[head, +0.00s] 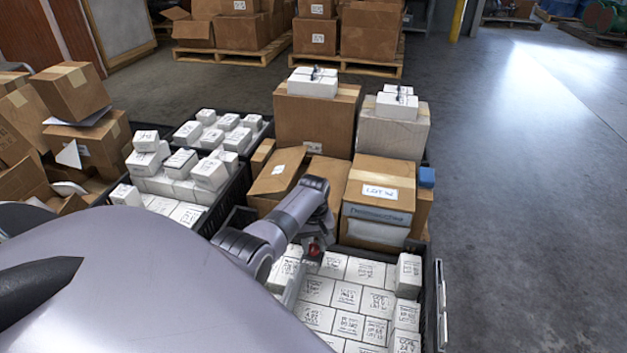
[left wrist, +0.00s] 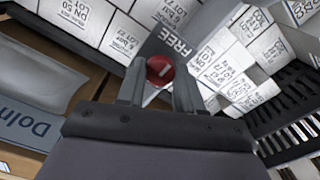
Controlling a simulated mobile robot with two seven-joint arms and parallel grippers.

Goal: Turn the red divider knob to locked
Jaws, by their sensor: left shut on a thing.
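The red divider knob (left wrist: 160,70) is round, with a short pale mark on its face, and sits between my left gripper's fingertips (left wrist: 161,78). The fingers are shut on its sides. It stands on a grey divider strip (left wrist: 205,22) on which the word FREE shows just above the knob. No locked label is readable; my fingers cover part of the strip. My right gripper is not in view.
A black crate (head: 440,300) holds rows of white labelled boxes (head: 347,296) around the knob. A cardboard carton with a LOT label (head: 378,192) stands just behind. Another black crate of white boxes (head: 185,190) is at left. The floor at right (head: 530,200) is clear.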

